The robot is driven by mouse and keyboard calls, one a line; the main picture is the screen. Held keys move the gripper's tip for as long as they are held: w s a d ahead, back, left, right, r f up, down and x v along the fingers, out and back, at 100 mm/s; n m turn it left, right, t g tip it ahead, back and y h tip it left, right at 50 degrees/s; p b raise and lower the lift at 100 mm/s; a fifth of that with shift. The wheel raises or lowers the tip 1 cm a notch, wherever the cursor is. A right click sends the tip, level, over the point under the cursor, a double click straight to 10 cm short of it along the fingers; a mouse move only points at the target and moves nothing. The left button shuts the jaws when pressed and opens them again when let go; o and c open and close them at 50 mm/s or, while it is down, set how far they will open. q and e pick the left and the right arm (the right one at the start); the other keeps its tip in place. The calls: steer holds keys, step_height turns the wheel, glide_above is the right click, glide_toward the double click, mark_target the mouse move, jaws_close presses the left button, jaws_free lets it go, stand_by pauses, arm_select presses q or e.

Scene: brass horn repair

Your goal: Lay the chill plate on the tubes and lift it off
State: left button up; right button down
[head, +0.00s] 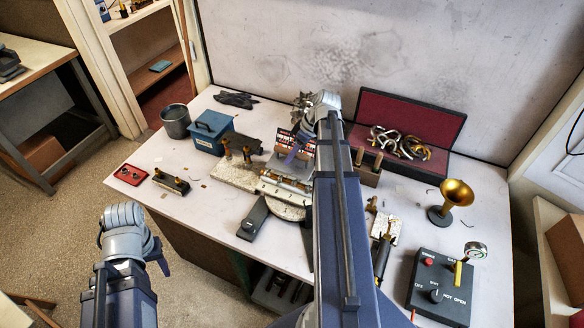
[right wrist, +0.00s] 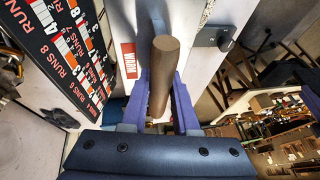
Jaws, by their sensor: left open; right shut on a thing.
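My right gripper (head: 292,152) is over the middle of the bench, above and behind the tubes (head: 285,183). In the right wrist view my right gripper (right wrist: 163,88) is shut on an upright-looking brown round handle (right wrist: 165,52), which I take as the chill plate's; the plate itself is mostly hidden. The tubes lie across a pale speckled board, partly covered by my right arm. I cannot tell whether the plate touches them. My left gripper (head: 162,258) is open and empty, off the bench's front left edge.
A blue box (head: 211,132) and grey bucket (head: 175,121) stand at the back left. A red-lined case (head: 408,122) is at the back right. A brass bell (head: 456,195) and black control box (head: 440,288) are at the right. A dark block (head: 253,218) lies in front of the tubes.

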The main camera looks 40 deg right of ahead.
mark_target(284, 153)
steer(key=shift+r+p, duration=2.6)
steer(key=shift+r, duration=0.35)
arm_select(q)
step_height(284, 153, up, 6)
steer(key=shift+f, duration=0.1)
steer(key=shift+f, duration=0.1)
arm_select(e)
steer(key=shift+f, duration=0.15)
